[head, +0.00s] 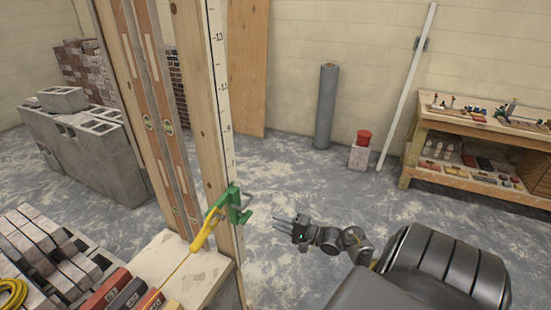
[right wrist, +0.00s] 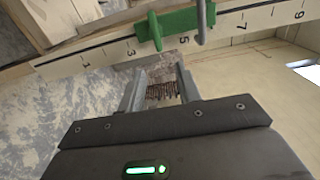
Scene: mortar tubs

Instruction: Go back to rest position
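My right gripper (head: 282,222) reaches in from the right in the head view, over the floor. Its two fingers are apart with nothing held between them, and in the right wrist view the open fingers (right wrist: 160,88) also show a gap. A green clip (head: 238,207) sits on the marked wooden post (head: 222,120), to the left of the gripper and apart from it. The green clip also shows in the right wrist view (right wrist: 172,25), beyond the fingertips, with a grey hook beside it. My left gripper is not in the head view.
A yellow piece (head: 206,228) with a line joins the green clip. A wooden board (head: 200,272) with boxes stands at the lower left, beside stacked bricks (head: 40,245). Grey blocks (head: 85,150) stand behind. A workbench (head: 480,130) is at the right. The floor between is clear.

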